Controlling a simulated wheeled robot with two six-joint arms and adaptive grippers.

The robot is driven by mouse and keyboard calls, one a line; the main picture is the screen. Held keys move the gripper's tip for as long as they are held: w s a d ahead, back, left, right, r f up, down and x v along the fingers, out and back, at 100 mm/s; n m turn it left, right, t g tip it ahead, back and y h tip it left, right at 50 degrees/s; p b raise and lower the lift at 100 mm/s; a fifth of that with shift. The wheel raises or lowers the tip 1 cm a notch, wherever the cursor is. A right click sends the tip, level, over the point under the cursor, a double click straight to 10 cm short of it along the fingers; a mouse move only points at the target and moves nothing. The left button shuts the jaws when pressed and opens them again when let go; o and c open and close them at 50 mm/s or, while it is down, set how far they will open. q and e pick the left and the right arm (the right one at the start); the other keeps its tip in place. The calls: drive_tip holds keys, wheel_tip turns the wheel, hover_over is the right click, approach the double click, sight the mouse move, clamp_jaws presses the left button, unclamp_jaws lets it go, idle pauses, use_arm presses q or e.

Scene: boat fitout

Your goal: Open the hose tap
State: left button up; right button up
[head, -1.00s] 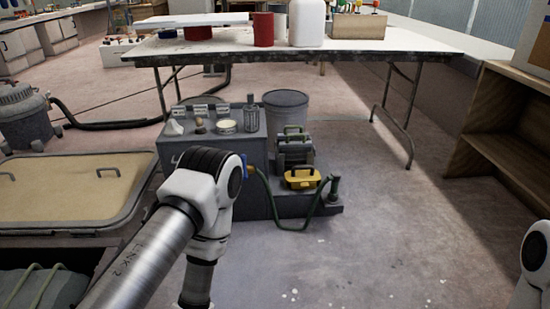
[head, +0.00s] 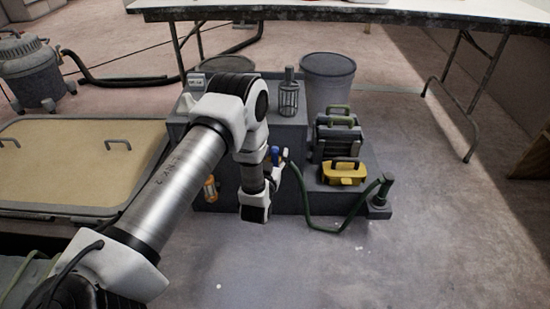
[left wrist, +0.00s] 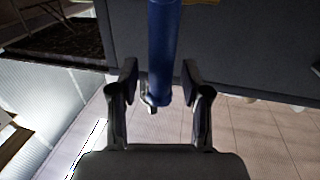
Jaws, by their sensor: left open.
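The hose tap shows in the head view as a small blue handle (head: 275,155) on the front of the grey cabinet, partly hidden by my left arm. A green hose (head: 312,222) hangs from beside it and curves right. In the left wrist view the long blue handle (left wrist: 163,45) comes down between the fingers of my left gripper (left wrist: 159,80). The gripper is open, one finger on each side, with visible gaps to the handle. A small metallic part (left wrist: 148,98) shows near the handle's lower end. In the head view my wrist hides the fingers. My right gripper is out of view.
The grey cabinet (head: 290,138) carries a wire-cage lamp (head: 289,95). A yellow toolbox (head: 344,174) and dark cases stand on the low step beside it. A grey bin (head: 328,80) and a table (head: 430,15) are behind. Floor in front is clear.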

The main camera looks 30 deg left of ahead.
use_arm(q)
drive_tip(key=shift+w+r, duration=0.1)
clamp_jaws()
